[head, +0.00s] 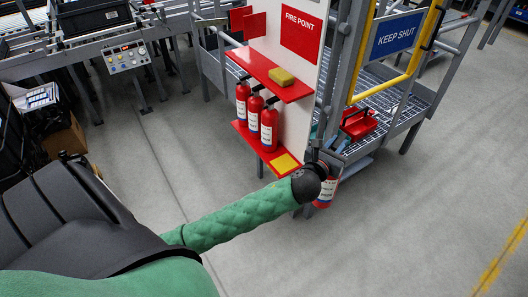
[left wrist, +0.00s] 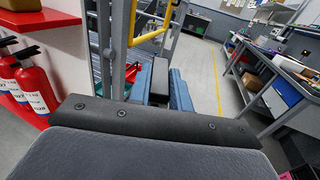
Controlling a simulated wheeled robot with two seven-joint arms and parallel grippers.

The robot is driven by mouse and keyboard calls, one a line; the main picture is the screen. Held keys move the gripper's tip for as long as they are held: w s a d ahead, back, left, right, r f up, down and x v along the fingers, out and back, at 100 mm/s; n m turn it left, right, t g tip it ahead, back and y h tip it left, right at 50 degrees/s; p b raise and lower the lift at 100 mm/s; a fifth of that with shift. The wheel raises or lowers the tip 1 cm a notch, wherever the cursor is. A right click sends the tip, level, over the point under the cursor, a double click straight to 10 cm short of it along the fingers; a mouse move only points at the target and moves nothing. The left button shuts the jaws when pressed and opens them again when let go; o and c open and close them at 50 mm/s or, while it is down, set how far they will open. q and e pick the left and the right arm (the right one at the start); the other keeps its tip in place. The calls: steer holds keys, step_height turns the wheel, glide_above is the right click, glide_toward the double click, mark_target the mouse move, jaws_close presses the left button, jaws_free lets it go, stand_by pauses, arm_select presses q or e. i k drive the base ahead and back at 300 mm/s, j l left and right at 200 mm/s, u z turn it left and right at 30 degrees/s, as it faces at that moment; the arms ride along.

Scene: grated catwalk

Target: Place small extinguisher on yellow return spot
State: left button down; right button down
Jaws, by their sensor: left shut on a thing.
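The small extinguisher (head: 326,188) is red with a white label. It hangs in my left gripper (head: 320,168), just right of the fire point's lower red shelf and clear of it. The gripper is shut on it; the dark wrist hides its upper part. The yellow return spot (head: 286,163) is a bare square at the near right end of the lower shelf. In the left wrist view my gripper (left wrist: 163,82) shows past the dark wrist housing, and I cannot make out the held extinguisher there. My right gripper is not in view.
Three red extinguishers (head: 269,128) stand on the lower red shelf (head: 250,143), left of the spot. A yellow sponge-like block (head: 281,77) lies on the upper shelf (head: 262,70). A grey post and grated catwalk with a yellow gate (head: 402,80) stand right. The floor in front is clear.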

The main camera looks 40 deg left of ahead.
mark_target(285, 163)
steer(key=i+l+u, duration=0.5)
steer(key=u, duration=0.2)
steer(key=i+l+u, duration=0.15)
steer(key=l+u, duration=0.2)
steer(key=i+l+u, duration=0.1)
steer(key=l, duration=0.45)
steer(key=i+u, duration=0.05)
